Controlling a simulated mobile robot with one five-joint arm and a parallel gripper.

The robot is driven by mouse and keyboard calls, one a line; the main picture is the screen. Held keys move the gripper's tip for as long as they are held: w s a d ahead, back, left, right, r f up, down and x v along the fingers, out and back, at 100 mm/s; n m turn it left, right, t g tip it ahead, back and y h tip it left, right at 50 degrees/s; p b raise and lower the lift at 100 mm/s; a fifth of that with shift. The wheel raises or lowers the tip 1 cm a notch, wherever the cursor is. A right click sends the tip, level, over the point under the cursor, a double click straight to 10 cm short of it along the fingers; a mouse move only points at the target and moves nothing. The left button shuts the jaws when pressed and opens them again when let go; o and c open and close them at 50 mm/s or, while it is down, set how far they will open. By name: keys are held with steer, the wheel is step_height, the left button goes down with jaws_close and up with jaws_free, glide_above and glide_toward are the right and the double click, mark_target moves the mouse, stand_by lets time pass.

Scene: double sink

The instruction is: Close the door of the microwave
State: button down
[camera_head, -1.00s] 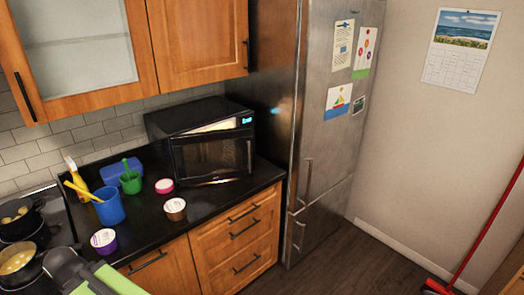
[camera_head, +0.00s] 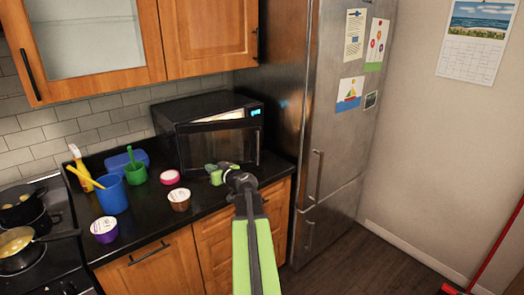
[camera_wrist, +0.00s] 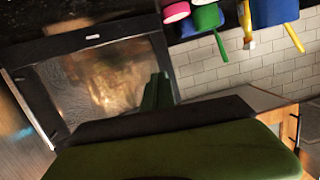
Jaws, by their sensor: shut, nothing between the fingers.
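The black microwave (camera_head: 187,145) stands on the counter against the tiled wall, beside the fridge. Its door (camera_head: 225,145) is slightly ajar, with the lit interior showing above its top edge. In the wrist view the dark glass of the door (camera_wrist: 95,85) appears upside down and fills the left part. My gripper (camera_head: 214,174) is shut and empty, low in front of the door's lower part. In the wrist view its green fingers (camera_wrist: 157,92) overlap the door's edge. I cannot tell whether they touch it.
The stove with pots is far left; the steel fridge (camera_head: 335,150) is right.

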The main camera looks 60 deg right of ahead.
steer(key=s+d+r+m+g+h+b, duration=0.2)
steer(key=s+d+m+h, duration=0.45)
steer(key=s+d, duration=1.15)
steer(key=w+d+n+h, duration=0.1)
steer(key=w+d+n, duration=0.1)
steer(key=w+d, duration=0.8)
steer(key=shift+w+d+r, duration=0.2)
steer(key=shift+w+d, duration=0.05)
steer(key=shift+w, duration=0.4)
